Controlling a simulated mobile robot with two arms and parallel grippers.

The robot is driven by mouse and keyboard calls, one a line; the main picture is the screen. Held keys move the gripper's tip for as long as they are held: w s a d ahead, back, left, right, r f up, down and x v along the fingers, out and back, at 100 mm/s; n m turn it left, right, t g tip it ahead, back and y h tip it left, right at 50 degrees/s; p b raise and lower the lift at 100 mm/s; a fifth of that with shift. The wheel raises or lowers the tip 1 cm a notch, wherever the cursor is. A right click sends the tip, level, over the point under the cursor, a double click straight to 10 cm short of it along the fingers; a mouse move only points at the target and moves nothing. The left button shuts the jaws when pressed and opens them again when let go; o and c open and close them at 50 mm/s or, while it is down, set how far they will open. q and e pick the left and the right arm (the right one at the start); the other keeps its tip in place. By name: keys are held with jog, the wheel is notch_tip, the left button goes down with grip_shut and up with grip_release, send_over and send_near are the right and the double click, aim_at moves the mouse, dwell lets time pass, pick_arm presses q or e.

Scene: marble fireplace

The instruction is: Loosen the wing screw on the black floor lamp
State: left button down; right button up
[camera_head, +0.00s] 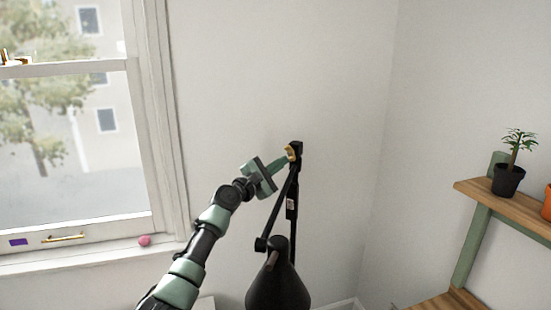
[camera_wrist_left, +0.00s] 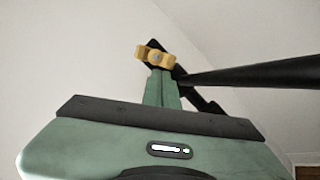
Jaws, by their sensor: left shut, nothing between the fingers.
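The black floor lamp (camera_head: 278,287) stands near the corner, its dark shade low and its thin arm rising to a joint at the top. A gold wing screw (camera_head: 291,152) sits on that top joint. My left gripper (camera_head: 285,160) reaches up from the lower left, with its fingertips at the wing screw. In the left wrist view the wing screw (camera_wrist_left: 156,56) shows yellow, just beyond the tips of the shut green fingers (camera_wrist_left: 162,74). Whether the tips touch the screw I cannot tell. Nothing is held between the fingers. My right gripper is in neither view.
A window with a white sill (camera_head: 100,255) is at the left, with a pink ball (camera_head: 144,241) on the sill. A wooden shelf (camera_head: 480,190) at the right holds a potted plant (camera_head: 509,180) and an orange pot (camera_head: 547,205). Bare wall stands behind the lamp.

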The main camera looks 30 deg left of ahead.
pick_arm(q)
jog(key=shift+w+d+f+n+t+y+p, duration=0.15)
jog(key=shift+d+n+p, duration=0.1)
jog(key=shift+n, duration=0.35)
jog(key=shift+d+f+n+t+y+p, duration=0.15)
jog(key=shift+d+n, duration=0.1)
jog(key=shift+n, duration=0.35)
jog(key=shift+d, duration=0.15)
dwell(1.6)
dwell(0.5)
